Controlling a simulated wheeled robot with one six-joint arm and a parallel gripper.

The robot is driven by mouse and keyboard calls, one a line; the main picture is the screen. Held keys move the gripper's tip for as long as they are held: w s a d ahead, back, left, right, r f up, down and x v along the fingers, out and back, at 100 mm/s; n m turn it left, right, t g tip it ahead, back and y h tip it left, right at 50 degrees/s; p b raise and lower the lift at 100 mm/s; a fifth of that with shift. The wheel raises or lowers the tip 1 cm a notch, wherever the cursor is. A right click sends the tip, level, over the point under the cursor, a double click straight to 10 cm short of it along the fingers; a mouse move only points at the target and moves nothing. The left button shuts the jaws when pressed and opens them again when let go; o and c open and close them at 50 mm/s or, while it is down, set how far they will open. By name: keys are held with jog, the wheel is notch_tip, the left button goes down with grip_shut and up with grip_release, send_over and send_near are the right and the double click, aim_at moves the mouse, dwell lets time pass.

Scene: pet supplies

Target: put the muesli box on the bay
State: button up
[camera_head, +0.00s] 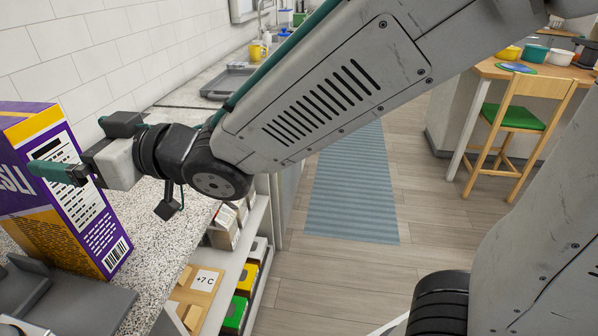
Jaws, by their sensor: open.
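The muesli box (85,225), purple and yellow with a white text panel and a barcode, stands upright on the speckled counter at the left edge, partly cut off by the frame. My gripper (82,146) is open at the box's upper right side. One finger overlaps the box's printed face in the picture; the other is beyond its right edge. I cannot tell whether either touches it. A dark grey tray-like piece (85,305) with a raised part lies at the lower left, in front of the box. I cannot tell which thing is the bay.
Shelves under the counter (150,255) hold cartons and a card marked "+7 C" (205,279). A grey tray (229,82) and yellow mug (257,51) stand farther along. A blue rug (352,190) lies on open floor. A chair (515,118) stands by a table at right.

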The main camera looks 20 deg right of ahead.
jog(key=w+d+f+m+t+h, duration=0.1)
jog(key=w+d+f+m+h, duration=0.2)
jog(key=d+h, duration=0.5)
jog(key=s+d+f+m+g+h, duration=0.1)
jog(key=s+d+m+g+h, duration=0.1)
jog(key=d, duration=0.6)
jog(key=s+d+f+m+g+h, duration=0.2)
jog(key=s+d, duration=0.3)
jog(key=d, duration=0.3)
jog(key=s+d+f+m+g+h, duration=0.1)
jog(key=s+d+f+m+h, duration=0.1)
jog(key=d, duration=0.7)
jog(key=shift+s+f+g+h, duration=0.2)
jog(key=shift+s+g+h, duration=0.15)
jog(key=shift+s, duration=0.3)
jog(key=s+d+g, duration=0.1)
jog(key=s, duration=0.2)
jog(key=s+d+m+g, duration=0.1)
jog(key=s+g, duration=0.1)
jog(key=s, duration=0.2)
jog(key=s+d+g, duration=0.1)
jog(key=s, duration=0.3)
jog(key=shift+f+m+g, duration=0.35)
jog(key=shift+m, duration=0.05)
